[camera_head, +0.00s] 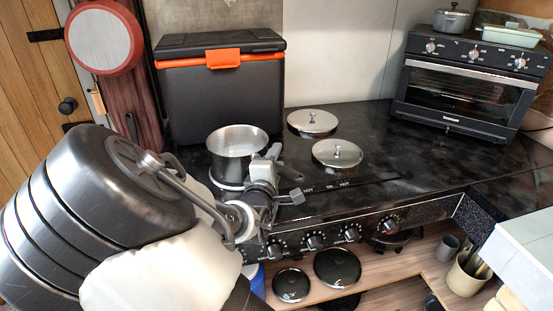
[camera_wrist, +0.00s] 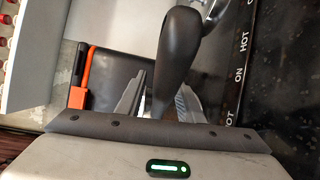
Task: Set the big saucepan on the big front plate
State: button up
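The big saucepan (camera_head: 236,142) is a shiny open metal pan at the left of the black cooker top. A pale round rim (camera_head: 226,186) shows under its front left edge; I cannot tell whether the pan rests there or hangs just above. My gripper (camera_head: 262,182) is at the pan's front right side. In the wrist view, the pan's dark handle (camera_wrist: 174,60) lies between my gripper's fingers (camera_wrist: 163,90), which appear closed against it. Two round chrome covers with knobs, one at the back (camera_head: 312,122) and one nearer the front (camera_head: 337,153), lie right of the pan.
A black cool box with an orange latch (camera_head: 222,90) stands close behind the pan. A toaster oven (camera_head: 462,85) stands at the back right, with a small grey pot (camera_head: 452,19) on it. Control knobs (camera_head: 314,241) line the cooker's front. The cooker top right of the covers is clear.

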jog(key=shift+s+r, duration=0.1)
jog(key=shift+r, duration=0.1)
jog(key=s+a+p, duration=0.2)
jog(key=s, duration=0.9)
jog(key=shift+s+r+p, duration=0.35)
jog(key=shift+r+p, duration=0.05)
jog(key=shift+r, duration=0.05)
